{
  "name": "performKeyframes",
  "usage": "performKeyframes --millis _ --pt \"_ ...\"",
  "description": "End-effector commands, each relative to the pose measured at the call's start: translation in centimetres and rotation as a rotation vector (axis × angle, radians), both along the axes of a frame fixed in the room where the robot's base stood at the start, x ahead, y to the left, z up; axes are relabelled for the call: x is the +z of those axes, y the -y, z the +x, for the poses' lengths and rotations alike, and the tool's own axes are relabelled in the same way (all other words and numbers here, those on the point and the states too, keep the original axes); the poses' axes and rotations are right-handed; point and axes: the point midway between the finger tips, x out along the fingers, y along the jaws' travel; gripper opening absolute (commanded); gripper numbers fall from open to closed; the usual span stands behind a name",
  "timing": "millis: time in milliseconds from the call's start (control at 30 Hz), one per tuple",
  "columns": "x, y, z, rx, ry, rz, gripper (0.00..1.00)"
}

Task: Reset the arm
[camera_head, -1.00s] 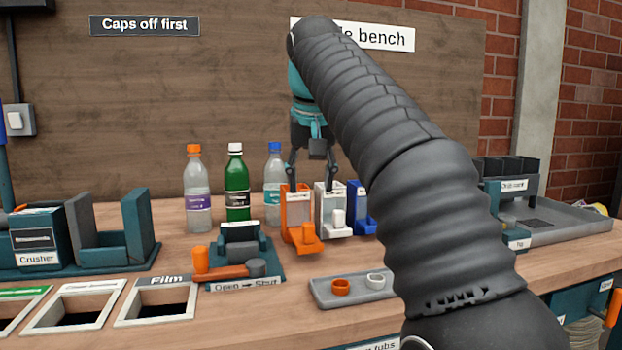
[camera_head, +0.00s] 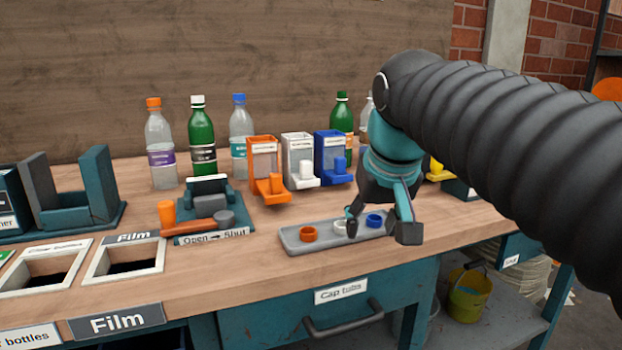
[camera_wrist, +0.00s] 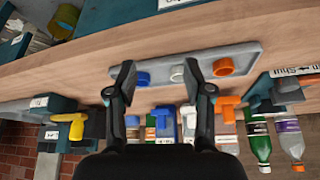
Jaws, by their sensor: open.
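My gripper (camera_head: 382,226) is open in the head view, at the right part of a grey tray (camera_head: 292,243) on the bench. The tray holds an orange cap ring (camera_head: 308,234), a white one (camera_head: 340,228) and a blue one (camera_head: 374,220). I cannot tell whether the fingers touch the tray.
Orange (camera_head: 264,160), white (camera_head: 297,150) and blue (camera_head: 332,145) dispensers stand behind the tray. Several bottles stand further back, one with an orange cap (camera_head: 160,150). A clamp with an orange handle (camera_head: 190,227) is to the left. A drawer (camera_head: 270,315) is below the front edge.

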Motion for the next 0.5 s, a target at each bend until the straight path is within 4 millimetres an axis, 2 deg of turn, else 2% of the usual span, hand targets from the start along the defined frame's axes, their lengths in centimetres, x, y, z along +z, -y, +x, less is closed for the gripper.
performKeyframes --millis 33,200,400,500 --pt "-1.4 1.0 -1.4 -0.012 0.003 0.001 0.51" --pt "-6.8 3.3 -5.5 -0.041 0.015 0.004 0.51" --pt "-13.7 5.4 -10.5 -0.078 0.032 0.007 0.51" --pt "-16.6 6.0 -12.3 -0.092 0.038 0.008 0.51"
